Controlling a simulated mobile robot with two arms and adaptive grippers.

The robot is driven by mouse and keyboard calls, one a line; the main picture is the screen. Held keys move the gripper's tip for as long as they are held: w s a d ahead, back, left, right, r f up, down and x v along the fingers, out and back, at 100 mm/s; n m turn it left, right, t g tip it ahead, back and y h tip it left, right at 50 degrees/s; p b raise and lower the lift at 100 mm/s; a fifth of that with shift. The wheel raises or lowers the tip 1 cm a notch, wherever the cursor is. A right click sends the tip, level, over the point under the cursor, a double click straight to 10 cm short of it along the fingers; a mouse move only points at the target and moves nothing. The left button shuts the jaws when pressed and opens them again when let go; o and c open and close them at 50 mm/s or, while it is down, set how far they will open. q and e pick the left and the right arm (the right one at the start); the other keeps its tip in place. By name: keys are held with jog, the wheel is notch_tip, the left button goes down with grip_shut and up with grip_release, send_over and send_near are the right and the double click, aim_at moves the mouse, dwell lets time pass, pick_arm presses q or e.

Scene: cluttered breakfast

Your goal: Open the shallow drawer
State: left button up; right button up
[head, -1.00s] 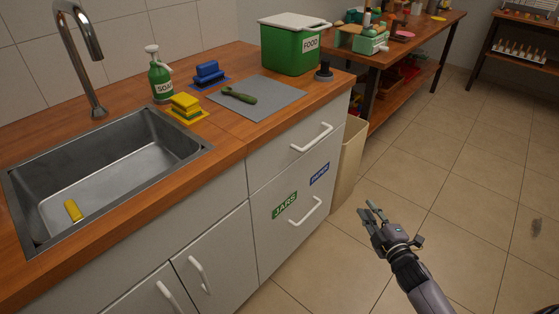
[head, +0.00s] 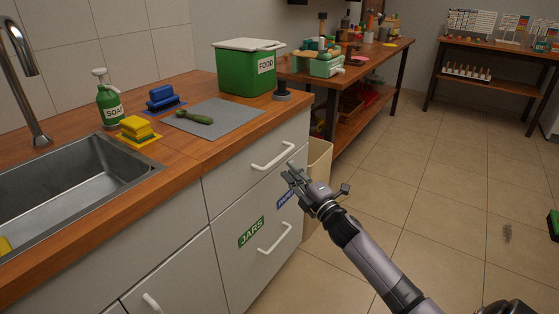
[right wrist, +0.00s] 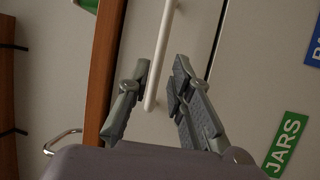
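The shallow drawer (head: 258,170) is the upper white front at the right end of the counter, and it is shut. Its white bar handle (head: 272,157) runs across the front. My left gripper is not in view.
A deeper front below has a JARS label (head: 251,232) and its own handle (head: 274,238). A beige bin (head: 318,165) stands beside the cabinet. The counter holds a green FOOD box (head: 247,72), a grey mat (head: 225,113) and a sink (head: 80,170).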

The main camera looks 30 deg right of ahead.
aim_at(280, 156)
jog(key=w, duration=0.4)
jog(key=w+r, duration=0.1)
jog(key=w, duration=0.2)
jog(key=shift+r+b, duration=0.1)
jog(key=shift+b, duration=0.3)
grip_shut()
